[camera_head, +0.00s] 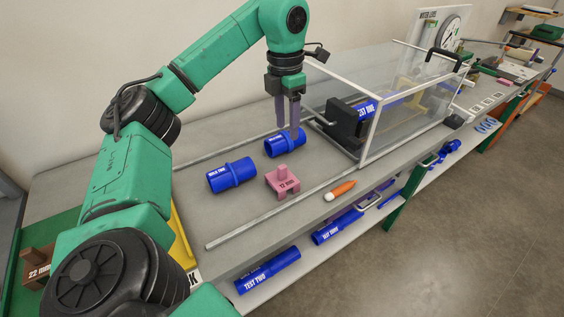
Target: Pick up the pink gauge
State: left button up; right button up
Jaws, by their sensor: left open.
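The pink gauge (282,182) is a small block with an upright peg and dark lettering on its front. It sits on the grey bench top between the rails, in front of the blue couplings. My left gripper (288,129) points down above the bench, behind and slightly right of the gauge. Its fingers are open, close to the smaller blue coupling (278,145) and partly in front of it; whether they touch it I cannot tell. The gauge is apart from the fingers. My right gripper is not in view.
A larger blue coupling (231,176) lies left of the gauge. An orange marker (340,190) lies to the right near the front rail. A clear-walled case (411,108) stands at the right. Blue pipes (267,271) lie on the lower shelf. The bench left of the couplings is clear.

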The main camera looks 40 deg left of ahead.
pick_arm(q)
jog(key=b, duration=0.4)
send_over(282, 166)
jog(key=f, duration=0.5)
jog(key=shift+s+d+f, duration=0.15)
jog(key=shift+d+f, duration=0.05)
notch_tip(282, 166, down, 8)
jog(key=p, duration=0.3)
jog(key=shift+a+r, duration=0.15)
jog(key=shift+f, duration=0.4)
grip_shut()
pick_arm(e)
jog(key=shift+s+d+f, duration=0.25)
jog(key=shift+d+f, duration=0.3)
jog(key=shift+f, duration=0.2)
